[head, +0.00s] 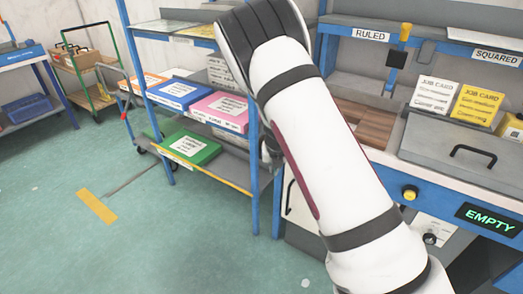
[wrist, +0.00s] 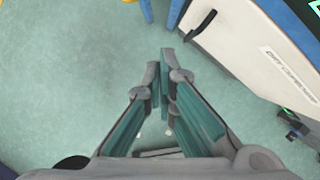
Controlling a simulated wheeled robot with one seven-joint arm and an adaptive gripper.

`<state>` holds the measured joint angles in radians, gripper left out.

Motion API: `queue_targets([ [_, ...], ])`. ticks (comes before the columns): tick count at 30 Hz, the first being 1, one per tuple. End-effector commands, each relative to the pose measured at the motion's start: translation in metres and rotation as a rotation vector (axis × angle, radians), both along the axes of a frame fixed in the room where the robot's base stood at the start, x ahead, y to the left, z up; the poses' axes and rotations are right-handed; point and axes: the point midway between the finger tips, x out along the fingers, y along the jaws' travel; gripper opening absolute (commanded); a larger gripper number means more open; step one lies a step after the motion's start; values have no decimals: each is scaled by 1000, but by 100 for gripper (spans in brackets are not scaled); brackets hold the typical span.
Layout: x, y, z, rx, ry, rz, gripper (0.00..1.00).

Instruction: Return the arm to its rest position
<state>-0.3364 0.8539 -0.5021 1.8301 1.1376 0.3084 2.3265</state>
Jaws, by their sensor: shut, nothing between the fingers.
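My arm (head: 320,150) rises from the bottom right of the head view, white with dark bands, and its upper end leans left near the top middle. My gripper is not visible in the head view. In the wrist view my gripper (wrist: 163,75) points over the green floor (wrist: 75,85). Its two fingers with teal inner pads are closed together at the tips, with nothing between them.
A blue-framed shelf (head: 255,200) with several coloured boxes stands left of my arm. A workbench (head: 450,190) with job cards and an "EMPTY" display is on the right. A white cabinet door (wrist: 255,50) is close to the gripper's right. Open floor (head: 60,200) lies left.

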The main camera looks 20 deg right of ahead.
Motion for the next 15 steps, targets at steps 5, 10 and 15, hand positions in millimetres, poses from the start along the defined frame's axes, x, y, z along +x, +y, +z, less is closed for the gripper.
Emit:
queue_targets([
  [5,-3,3,11,1,1,37,0],
  [10,-20,20,66,-2,-6,275,0],
  [15,-59,42,144,-44,-37,665,0],
])
